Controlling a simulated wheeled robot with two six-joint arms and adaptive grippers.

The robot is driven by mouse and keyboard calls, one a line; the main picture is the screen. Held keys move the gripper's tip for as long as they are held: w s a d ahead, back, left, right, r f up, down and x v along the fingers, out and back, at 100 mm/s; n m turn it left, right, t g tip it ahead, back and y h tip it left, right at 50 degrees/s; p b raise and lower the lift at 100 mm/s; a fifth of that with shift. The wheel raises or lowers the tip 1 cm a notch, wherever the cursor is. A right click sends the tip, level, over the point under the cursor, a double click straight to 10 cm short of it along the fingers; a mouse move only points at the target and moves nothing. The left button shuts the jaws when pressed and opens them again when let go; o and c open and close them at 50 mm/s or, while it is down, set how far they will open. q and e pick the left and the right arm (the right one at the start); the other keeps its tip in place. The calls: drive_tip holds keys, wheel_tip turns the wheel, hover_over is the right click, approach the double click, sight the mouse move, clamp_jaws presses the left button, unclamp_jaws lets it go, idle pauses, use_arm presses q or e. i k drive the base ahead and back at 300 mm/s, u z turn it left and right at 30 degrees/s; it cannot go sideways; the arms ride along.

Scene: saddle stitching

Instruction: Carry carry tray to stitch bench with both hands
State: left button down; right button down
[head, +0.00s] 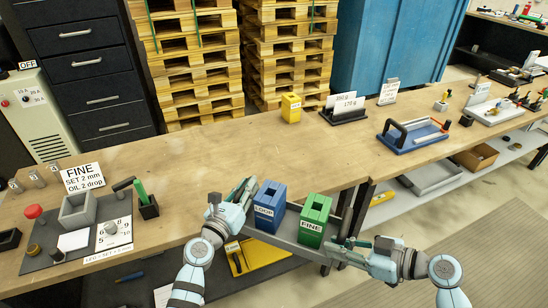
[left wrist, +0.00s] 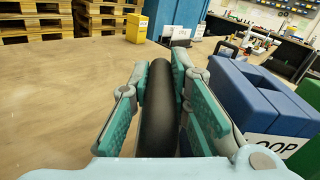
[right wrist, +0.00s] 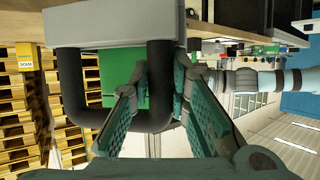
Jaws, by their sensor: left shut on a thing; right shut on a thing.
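The grey carry tray (head: 300,246) holds a blue box (head: 268,208) labelled LOOP and a green box (head: 313,222) labelled FINE, both upright. It is in front of the wooden benches, near the joint between them. My left gripper (head: 243,193) is shut on the tray's black handle (left wrist: 158,115) at its left end. My right gripper (head: 348,246) is shut on the black handle (right wrist: 160,95) at its right end. The tray's grey end wall (right wrist: 110,27) shows in the right wrist view. Which bench is the stitch bench is not labelled in view.
The left bench (head: 190,170) has a control panel (head: 95,245) and FINE sign (head: 82,177). The right bench (head: 385,172) carries a blue-based device (head: 412,140) and card holder (head: 345,112). A yellow box (head: 291,108) stands behind. Bare wood lies between these things.

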sight(293, 164)
drive_tip(key=i, duration=1.1)
